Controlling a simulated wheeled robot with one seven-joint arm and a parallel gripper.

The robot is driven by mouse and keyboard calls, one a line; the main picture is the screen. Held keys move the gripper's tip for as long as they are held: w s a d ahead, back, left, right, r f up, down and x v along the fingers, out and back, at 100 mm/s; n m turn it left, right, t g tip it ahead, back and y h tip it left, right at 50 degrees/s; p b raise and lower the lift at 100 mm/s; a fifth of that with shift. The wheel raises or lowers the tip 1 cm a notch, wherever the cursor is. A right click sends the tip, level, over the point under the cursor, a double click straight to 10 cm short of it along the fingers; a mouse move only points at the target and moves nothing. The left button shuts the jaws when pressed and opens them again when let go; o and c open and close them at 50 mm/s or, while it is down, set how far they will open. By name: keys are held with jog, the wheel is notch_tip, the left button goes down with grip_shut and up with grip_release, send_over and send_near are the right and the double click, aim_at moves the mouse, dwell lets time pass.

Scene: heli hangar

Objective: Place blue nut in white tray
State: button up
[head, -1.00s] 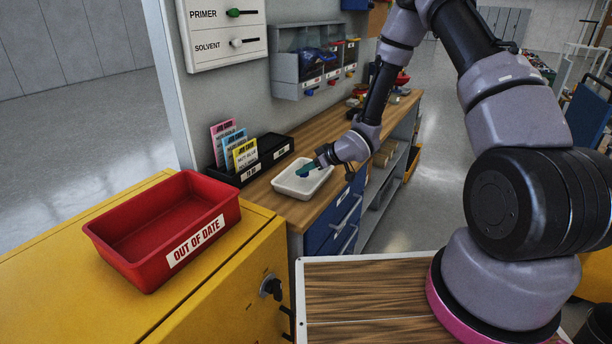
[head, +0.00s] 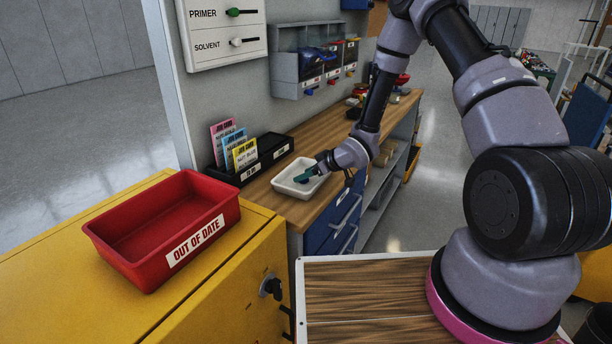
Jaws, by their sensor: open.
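The white tray (head: 284,188) sits on the wooden bench top, near its left end. My gripper (head: 305,175) is over the tray, with its teal fingers reaching down from the right. The fingers are open. A small dark blue shape, which looks like the blue nut (head: 301,181), shows in the tray just below the fingertips. It is small and partly covered by the fingers, so I cannot tell if they touch it.
A black card holder (head: 277,152) with job cards stands behind the tray. A red "OUT OF DATE" bin (head: 140,261) sits on the yellow cabinet (head: 213,317) at left. Grey wall bins (head: 286,82) hang above the bench. Several small items lie farther along it.

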jog(key=s+d+r+m+t+h, duration=0.1)
jog(key=s+d+r+m+h, duration=0.3)
jog(key=d+r, duration=0.9)
jog(key=s+d+r+m+t+h, duration=0.1)
jog(key=s+d+r+m+h, duration=0.3)
jog(key=d+r, duration=0.9)
jog(key=s+a+r+m+y, duration=0.1)
jog(key=s+a+r+m, duration=0.1)
jog(key=s+r, duration=0.6)
jog(key=s+a+r+m+g+y, duration=0.1)
jog(key=s+a+r+m, duration=0.2)
jog(key=s+r, duration=0.6)
jog(key=s+m, duration=0.1)
jog(key=s, duration=0.4)
jog(key=shift+s+m, duration=0.2)
jog(key=shift+m, duration=0.1)
